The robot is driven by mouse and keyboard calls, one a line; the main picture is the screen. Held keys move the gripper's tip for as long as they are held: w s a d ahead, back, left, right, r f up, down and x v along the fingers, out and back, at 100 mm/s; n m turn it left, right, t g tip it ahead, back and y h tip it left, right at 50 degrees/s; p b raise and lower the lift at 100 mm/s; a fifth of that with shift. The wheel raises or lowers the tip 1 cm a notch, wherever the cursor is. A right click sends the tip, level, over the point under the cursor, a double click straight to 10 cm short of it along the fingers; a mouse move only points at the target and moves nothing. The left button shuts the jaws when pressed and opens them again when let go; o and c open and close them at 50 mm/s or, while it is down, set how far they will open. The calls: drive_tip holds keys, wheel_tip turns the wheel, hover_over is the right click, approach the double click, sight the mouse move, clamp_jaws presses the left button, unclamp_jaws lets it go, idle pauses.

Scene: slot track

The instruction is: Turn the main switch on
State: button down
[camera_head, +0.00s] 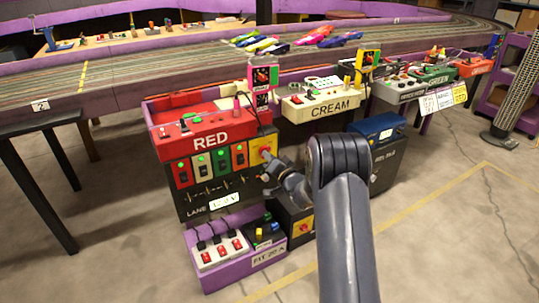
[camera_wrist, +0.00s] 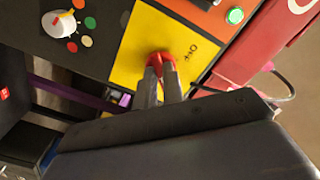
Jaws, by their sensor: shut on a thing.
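The main switch is a red knob (camera_wrist: 161,58) on a yellow plate (camera_wrist: 135,48) in the wrist view. In the camera_head view the yellow plate (camera_head: 259,143) is at the right end of the dark panel under the RED station. My gripper (camera_wrist: 161,72) has its two grey fingers shut on the red knob, covering its lower part. In the camera_head view my gripper (camera_head: 267,172) reaches the plate from the lower right, and my arm covers part of the panel. Dark lettering stands beside the knob; I cannot read the switch position from it.
Several coloured rocker switches with green lights (camera_head: 206,163) line the panel left of the plate. A white dial with coloured dots (camera_wrist: 60,24) is nearby. A purple box with red switches (camera_head: 222,252) stands below. A dark box with another red knob (camera_head: 304,228) is close by.

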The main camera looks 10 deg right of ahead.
drive_tip(key=c, duration=1.5)
unclamp_jaws()
drive_tip(key=p+v, duration=0.2)
drive_tip(key=v, duration=0.8)
drive_tip(key=shift+s+d+p, duration=0.15)
drive_tip(key=shift+s+p, duration=0.15)
drive_tip(key=shift+s, duration=0.1)
drive_tip(key=shift+w, duration=0.1)
drive_tip(key=b+x, duration=0.3)
drive_tip(key=x, duration=0.7)
drive_tip(key=shift+w, duration=0.3)
